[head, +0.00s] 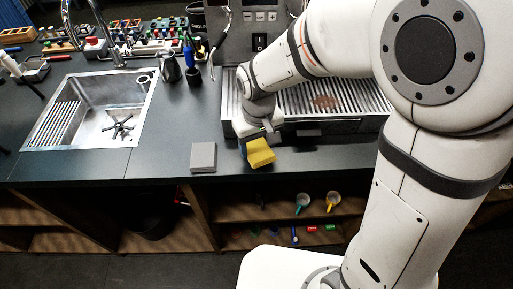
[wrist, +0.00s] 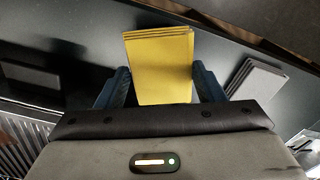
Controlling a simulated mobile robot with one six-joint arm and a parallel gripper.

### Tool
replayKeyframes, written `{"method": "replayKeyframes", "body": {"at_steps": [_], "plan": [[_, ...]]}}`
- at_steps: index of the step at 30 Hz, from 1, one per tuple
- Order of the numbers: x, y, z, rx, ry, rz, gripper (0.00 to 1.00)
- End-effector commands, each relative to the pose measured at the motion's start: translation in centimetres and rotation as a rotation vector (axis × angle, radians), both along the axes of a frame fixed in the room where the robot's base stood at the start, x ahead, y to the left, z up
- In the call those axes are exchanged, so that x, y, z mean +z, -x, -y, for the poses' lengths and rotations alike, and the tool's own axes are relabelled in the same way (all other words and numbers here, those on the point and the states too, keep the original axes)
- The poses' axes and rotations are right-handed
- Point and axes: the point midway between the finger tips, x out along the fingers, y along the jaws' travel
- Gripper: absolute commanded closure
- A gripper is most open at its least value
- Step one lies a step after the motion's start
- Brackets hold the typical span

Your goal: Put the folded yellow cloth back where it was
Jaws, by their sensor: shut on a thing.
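The folded yellow cloth (head: 260,152) is in my gripper, over the front edge of the dark counter in the head view. In the wrist view the cloth (wrist: 160,65) sits between the two blue fingers of my gripper (wrist: 163,88), and its folded layers show at the far end. My gripper (head: 256,141) is shut on the cloth. Whether the cloth touches the counter cannot be told. A grey folded cloth or pad (head: 203,157) lies on the counter to the left of it; it also shows in the wrist view (wrist: 258,80).
The brewer's slatted drip tray (head: 350,97), with a brown stain, is behind my gripper. A steel sink (head: 92,110) is at the left. Cups and small items are on the shelf (head: 275,208) below. The counter (head: 160,163) left of the grey pad is clear.

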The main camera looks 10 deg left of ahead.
Motion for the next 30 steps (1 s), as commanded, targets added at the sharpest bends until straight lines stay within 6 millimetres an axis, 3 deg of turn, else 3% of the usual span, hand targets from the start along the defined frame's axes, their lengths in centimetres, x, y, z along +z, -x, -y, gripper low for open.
{"method": "replayKeyframes", "body": {"at_steps": [5, 15, 16, 21, 24, 30], "plan": [[-2.3, 0.1, 0.0, 0.001, 0.002, -0.002, 0.56], [-2.7, 0.0, -0.1, 0.002, 0.001, -0.001, 0.56], [-2.7, 0.0, -0.1, 0.003, 0.001, -0.001, 0.37], [-2.6, 0.1, -0.1, 0.003, 0.001, -0.001, 0.23], [-2.6, 0.1, -0.1, 0.003, 0.001, -0.001, 0.16], [-2.5, 0.1, -0.1, 0.004, 0.001, -0.001, 0.16]]}}
